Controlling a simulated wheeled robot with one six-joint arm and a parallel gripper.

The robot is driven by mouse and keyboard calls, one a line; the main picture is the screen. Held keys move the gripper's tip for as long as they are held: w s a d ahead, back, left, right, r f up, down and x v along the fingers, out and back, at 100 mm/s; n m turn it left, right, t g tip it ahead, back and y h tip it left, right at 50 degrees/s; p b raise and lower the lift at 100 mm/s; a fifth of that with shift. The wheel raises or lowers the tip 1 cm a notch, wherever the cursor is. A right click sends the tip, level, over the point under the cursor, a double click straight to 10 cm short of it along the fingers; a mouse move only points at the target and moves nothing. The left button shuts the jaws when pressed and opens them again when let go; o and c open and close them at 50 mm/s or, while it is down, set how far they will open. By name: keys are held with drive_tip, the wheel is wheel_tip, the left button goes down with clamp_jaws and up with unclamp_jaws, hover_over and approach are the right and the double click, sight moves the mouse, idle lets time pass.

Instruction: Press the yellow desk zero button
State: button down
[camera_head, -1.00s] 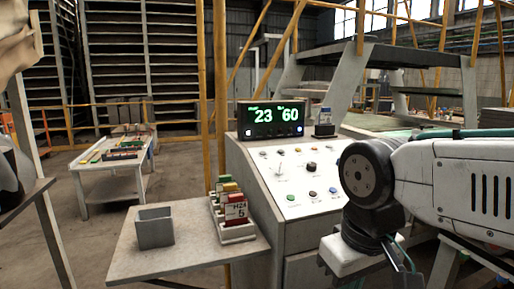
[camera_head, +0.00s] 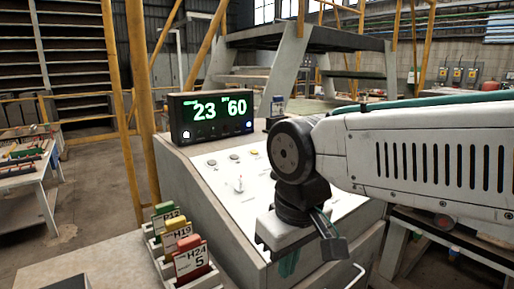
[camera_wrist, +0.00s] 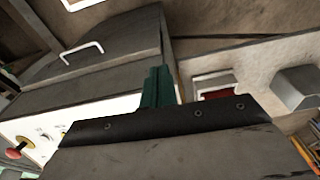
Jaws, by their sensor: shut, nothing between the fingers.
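The control desk (camera_head: 185,205) has a sloped white panel (camera_head: 222,180) with several buttons and a small lever. A yellowish button (camera_head: 254,152) shows on the panel's far row in the head view, just left of my arm; I cannot read its label. My arm hides the right part of the panel. My gripper (camera_head: 289,264) points down by the desk's near side, apart from the yellowish button. Its green fingers are together and empty in the wrist view (camera_wrist: 157,86). That view shows the panel's edge (camera_wrist: 45,125) with a red knob (camera_wrist: 17,151) at lower left.
A black display (camera_head: 211,117) reading 23 and 60 stands on the desk's back. A rack of labelled cards (camera_head: 190,270) sits on a side table (camera_head: 85,268) at lower left. A yellow post (camera_head: 141,110) and grey stairs (camera_head: 310,42) are behind. A handle (camera_wrist: 82,52) protrudes from the desk.

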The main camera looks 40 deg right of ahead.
drive_tip(key=shift+w, duration=0.15)
drive_tip(key=w+r+m+y, duration=0.1)
drive_tip(key=w+m, duration=0.1)
drive_tip(key=w, duration=0.1)
drive_tip(key=w+r+m+t+y, duration=0.1)
drive_tip(key=w+r+m, duration=0.1)
drive_tip(key=w, duration=0.2)
drive_tip(key=w+r+m+t+y, duration=0.1)
drive_tip(key=w+r+m, duration=0.1)
drive_tip(key=w, duration=0.1)
drive_tip(key=shift+w+a+m, duration=0.3)
drive_tip(key=w+d+r+m+t, duration=0.4)
drive_tip(key=w+d+r+m, duration=0.2)
drive_tip(key=w+d+m, duration=0.2)
drive_tip(key=w+d+r+m+t, duration=0.5)
drive_tip(key=w+d+m, duration=0.4)
drive_tip(key=w+d, duration=0.3)
drive_tip(key=shift+w+r+h, duration=0.3)
drive_tip(key=shift+w+r, duration=0.05)
drive_tip(key=shift+w, duration=0.5)
drive_tip(key=shift+d+f, duration=0.1)
